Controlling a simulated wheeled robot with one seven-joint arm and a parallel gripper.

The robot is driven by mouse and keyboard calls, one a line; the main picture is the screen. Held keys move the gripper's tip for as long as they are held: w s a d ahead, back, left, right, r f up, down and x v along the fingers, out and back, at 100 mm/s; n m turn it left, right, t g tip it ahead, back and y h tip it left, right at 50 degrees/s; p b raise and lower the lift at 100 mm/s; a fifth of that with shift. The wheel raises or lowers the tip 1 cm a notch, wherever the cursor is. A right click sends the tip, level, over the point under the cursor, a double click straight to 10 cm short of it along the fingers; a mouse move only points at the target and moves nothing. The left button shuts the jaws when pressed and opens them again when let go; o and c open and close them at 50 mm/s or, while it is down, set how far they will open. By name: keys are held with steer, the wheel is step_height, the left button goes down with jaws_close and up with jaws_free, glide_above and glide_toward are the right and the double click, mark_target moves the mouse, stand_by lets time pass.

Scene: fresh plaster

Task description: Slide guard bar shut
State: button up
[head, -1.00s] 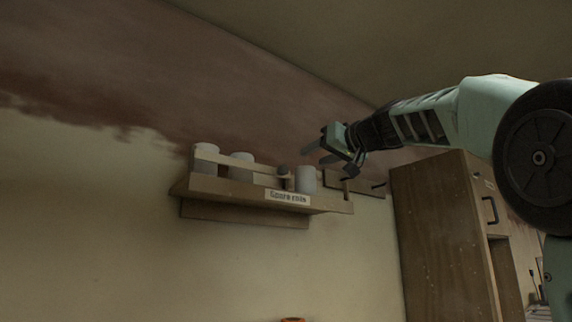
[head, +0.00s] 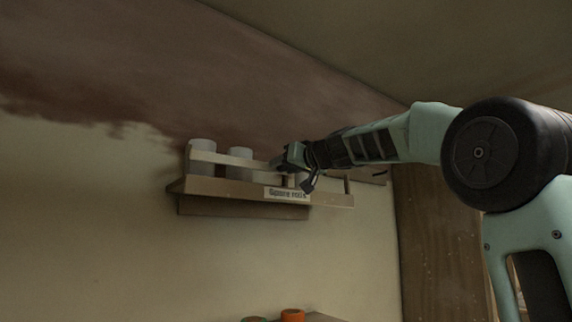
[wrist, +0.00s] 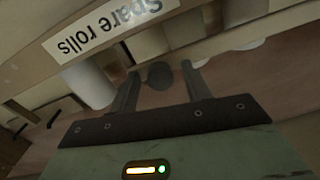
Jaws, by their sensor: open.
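The guard bar (head: 222,159) is a pale wooden slat across the front of the white rolls on a wall shelf (head: 188,188) labelled "Spare rolls". Its dark round knob (wrist: 160,76) shows in the wrist view between the fingers of my gripper (wrist: 160,70). The fingers stand apart on either side of it; I cannot tell whether they touch it. In the head view my gripper (head: 280,160) is at the right part of the shelf and hides the knob and the bar's right end.
White rolls (head: 240,154) stand behind the bar on the left; another roll (wrist: 90,84) shows in the wrist view. A wooden cabinet (head: 440,240) stands on the right under my arm. An orange object (head: 292,315) shows at the bottom edge. The wall below the shelf is clear.

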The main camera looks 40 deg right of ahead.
steer(key=shift+c, duration=0.2)
jaws_close()
steer(key=d+p, duration=0.2)
steer(key=d, duration=2.5)
steer(key=shift+w, duration=0.4)
steer(key=shift+d+r, duration=0.1)
steer(key=shift+d, duration=0.05)
steer(key=shift+o, duration=0.2)
jaws_free()
steer(key=shift+d, duration=0.2)
steer(key=shift+a, duration=0.15)
